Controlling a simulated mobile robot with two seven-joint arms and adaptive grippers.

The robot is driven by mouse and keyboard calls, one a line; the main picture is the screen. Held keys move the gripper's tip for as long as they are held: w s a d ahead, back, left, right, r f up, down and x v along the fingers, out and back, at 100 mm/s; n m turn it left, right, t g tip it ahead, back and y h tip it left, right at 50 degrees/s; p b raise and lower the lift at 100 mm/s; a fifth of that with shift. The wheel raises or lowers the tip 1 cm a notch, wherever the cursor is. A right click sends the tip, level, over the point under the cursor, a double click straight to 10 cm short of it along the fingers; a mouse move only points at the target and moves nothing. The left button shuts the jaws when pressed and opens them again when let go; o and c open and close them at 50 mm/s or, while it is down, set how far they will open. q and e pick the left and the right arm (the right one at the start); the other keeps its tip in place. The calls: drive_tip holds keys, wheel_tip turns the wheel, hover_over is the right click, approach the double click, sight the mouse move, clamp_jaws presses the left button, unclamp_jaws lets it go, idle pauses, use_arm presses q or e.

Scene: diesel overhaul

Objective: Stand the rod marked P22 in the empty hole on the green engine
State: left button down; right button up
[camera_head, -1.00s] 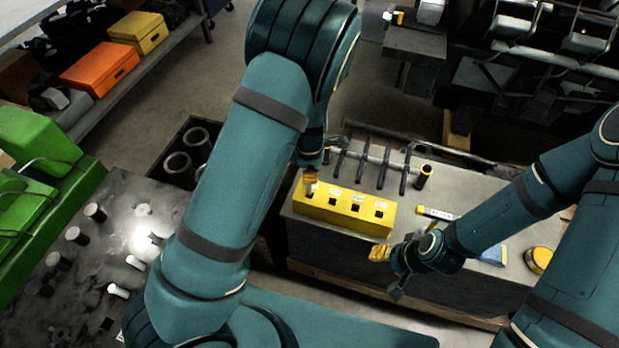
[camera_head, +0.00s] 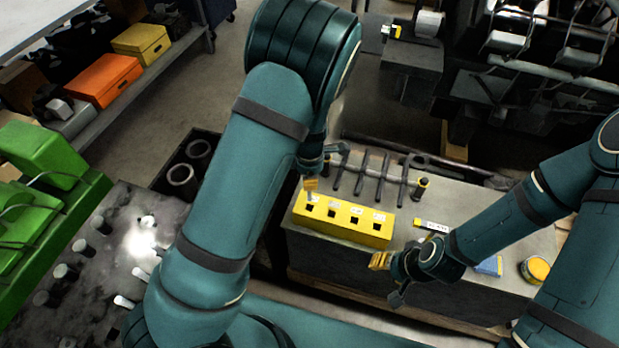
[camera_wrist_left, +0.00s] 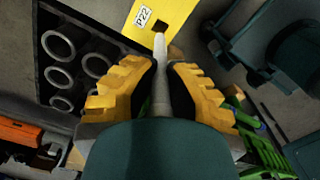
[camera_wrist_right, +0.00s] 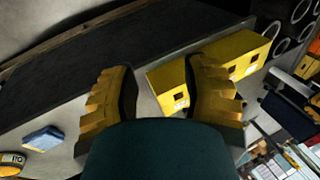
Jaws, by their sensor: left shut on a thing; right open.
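My left gripper (camera_head: 310,186) is shut on a slim grey rod (camera_wrist_left: 160,75) above the left end of a yellow block (camera_head: 345,222). The block has several square holes with white labels. In the left wrist view, the label P22 (camera_wrist_left: 143,16) is beside a dark square hole (camera_wrist_left: 160,26). The rod's far end shows close to that hole; I cannot tell if it is fully clear. The green engine (camera_head: 45,155) is at the left, with a grey deck (camera_head: 120,215) bearing several upright pegs. Its empty hole is not clear. My right gripper (camera_head: 381,262) is open and empty before the block's bench.
The bench (camera_head: 460,225) also holds a dark rack of bars (camera_head: 375,178), a blue pad (camera_head: 489,265) and a yellow round tin (camera_head: 536,269). A dark crate with rings (camera_head: 183,180) stands between bench and engine. A shelf with boxes (camera_head: 103,80) is behind.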

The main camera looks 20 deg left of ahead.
use_arm(q)
wheel_tip(320, 180, up, 2)
drive_tip(key=shift+r+p, duration=0.1)
drive_tip(key=shift+p, duration=0.85)
use_arm(e)
wheel_tip(320, 180, up, 2)
drive_tip(key=shift+r, duration=0.1)
drive_tip(key=shift+w, duration=0.1)
use_arm(q)
wheel_tip(320, 180, up, 3)
drive_tip(key=p, duration=0.3)
drive_tip(key=shift+r+p, duration=0.9)
drive_tip(key=shift+p, duration=0.15)
wheel_tip(320, 180, up, 2)
drive_tip(key=shift+r+p, duration=0.1)
drive_tip(key=shift+p, duration=0.95)
use_arm(e)
wheel_tip(320, 180, up, 8)
drive_tip(key=w, duration=0.1)
drive_tip(key=shift+w+d+f+t, duration=0.25)
drive_tip(key=shift+w+t, duration=0.05)
drive_tip(key=shift+w, duration=0.05)
use_arm(q)
drive_tip(key=shift+f, duration=0.2)
use_arm(e)
drive_tip(key=shift+f, duration=0.15)
